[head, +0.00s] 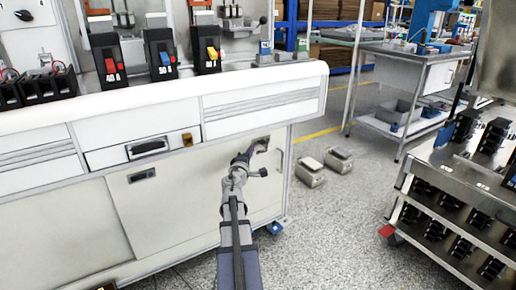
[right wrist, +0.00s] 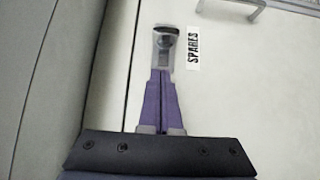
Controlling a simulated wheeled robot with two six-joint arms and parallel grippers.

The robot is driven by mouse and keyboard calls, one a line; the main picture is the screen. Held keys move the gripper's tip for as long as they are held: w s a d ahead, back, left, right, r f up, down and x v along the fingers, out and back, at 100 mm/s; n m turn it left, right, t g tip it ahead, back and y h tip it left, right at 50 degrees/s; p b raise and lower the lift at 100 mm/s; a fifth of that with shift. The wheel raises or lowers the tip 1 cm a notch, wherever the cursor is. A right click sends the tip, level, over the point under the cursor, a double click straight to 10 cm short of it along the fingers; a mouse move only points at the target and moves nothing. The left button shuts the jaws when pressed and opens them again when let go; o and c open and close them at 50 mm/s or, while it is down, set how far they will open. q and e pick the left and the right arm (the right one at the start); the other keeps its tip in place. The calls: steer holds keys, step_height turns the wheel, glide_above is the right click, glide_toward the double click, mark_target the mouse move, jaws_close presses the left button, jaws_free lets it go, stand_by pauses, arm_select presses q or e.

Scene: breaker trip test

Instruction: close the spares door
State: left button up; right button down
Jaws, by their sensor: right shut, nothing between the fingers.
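The spares door (head: 180,206) is the pale cabinet door below the drawers, with a bar handle (head: 283,160) near its right edge. In the right wrist view, the door (right wrist: 255,90) bears a black-on-white SPARES label (right wrist: 193,49), and the handle (right wrist: 240,6) shows at the top. The door looks nearly in line with the cabinet front; I cannot tell if it is fully closed. My right gripper (head: 264,142) is shut and empty, its tips (right wrist: 164,38) over the door's upper right part, beside the label. I cannot tell if they touch. My left gripper is out of view.
Above the door are drawers and a white worktop (head: 180,100) with several breakers. Two grey boxes (head: 312,170) stand on the floor to the right. A metal rack (head: 460,200) stands at far right.

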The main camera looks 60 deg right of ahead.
steer(key=s+a, duration=0.1)
steer(key=a, duration=0.7)
steer(key=shift+s, duration=0.25)
steer(key=w+a+f+m+y+p, duration=0.1)
steer(key=w+a+f+y+p, duration=0.15)
steer(key=w+a, duration=0.55)
steer(key=w+a+f+m+y+p, duration=0.1)
steer(key=w+a+f+y, duration=0.25)
steer(key=a, duration=0.95)
steer(key=w+a+f+y+p, duration=0.25)
steer(key=w+a, duration=0.35)
steer(key=a, duration=0.4)
steer(key=s+a+f+n+g+y+p, duration=0.1)
steer(key=s+a+f+y, duration=0.15)
steer(key=a, duration=0.95)
steer(key=s+a+f+n+g+y+p, duration=0.1)
steer(key=s+a+n+y, duration=0.2)
steer(key=a, duration=0.9)
steer(key=s+a+f+g+y+p, duration=0.15)
steer(key=s+a, duration=0.25)
steer(key=a, duration=0.9)
step_height(320, 180, up, 38)
steer(key=p, duration=3.7)
steer(key=shift+s+y, duration=0.2)
steer(key=shift+y, duration=0.25)
